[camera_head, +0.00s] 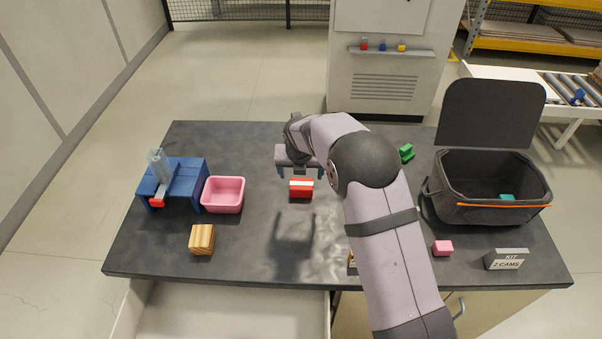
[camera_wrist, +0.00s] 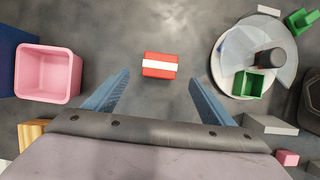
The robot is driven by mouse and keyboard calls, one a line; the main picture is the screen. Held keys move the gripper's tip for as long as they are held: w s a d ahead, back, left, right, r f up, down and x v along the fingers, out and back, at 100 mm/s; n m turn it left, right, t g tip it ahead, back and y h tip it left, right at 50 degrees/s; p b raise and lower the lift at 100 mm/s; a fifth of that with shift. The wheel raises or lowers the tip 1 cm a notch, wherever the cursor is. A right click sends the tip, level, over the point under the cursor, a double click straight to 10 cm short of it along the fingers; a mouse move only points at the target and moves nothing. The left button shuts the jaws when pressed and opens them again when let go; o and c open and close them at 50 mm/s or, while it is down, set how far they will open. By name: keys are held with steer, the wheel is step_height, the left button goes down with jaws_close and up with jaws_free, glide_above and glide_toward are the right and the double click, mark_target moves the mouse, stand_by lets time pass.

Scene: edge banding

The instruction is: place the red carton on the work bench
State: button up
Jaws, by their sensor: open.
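The red carton (camera_head: 301,188) with a white band across it lies on the dark work bench (camera_head: 250,258), near its middle. It also shows in the wrist view (camera_wrist: 160,65), ahead of and between my two fingers, apart from both. My gripper (camera_head: 300,172) is open and empty. In the head view it hangs above and just behind the carton; in the wrist view its blue-grey fingers (camera_wrist: 157,92) are spread wide on either side. The arm hides part of the bench to the right of the carton.
A pink bin (camera_head: 223,195) and a blue stand (camera_head: 180,180) are at left, with a wooden block (camera_head: 202,239) in front. An open dark bag (camera_head: 488,205), a pink block (camera_head: 442,247) and a kit sign (camera_head: 506,259) are at right. The wrist view shows a round clear-topped device (camera_wrist: 240,45).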

steer(key=shift+s+r, duration=0.25)
steer(key=shift+r, duration=0.3)
steer(key=shift+d, duration=0.1)
steer(key=s+d+r+m+g, duration=0.2)
steer(key=s+d+r+m, duration=0.2)
steer(key=s+d+m, duration=1.05)
steer(key=s+d+m+g, duration=0.2)
steer(key=s+m, duration=1.8)
steer(key=m, duration=0.1)
steer(key=shift+d+g, duration=0.3)
steer(key=shift+d, duration=0.1)
steer(key=shift+m, duration=0.25)
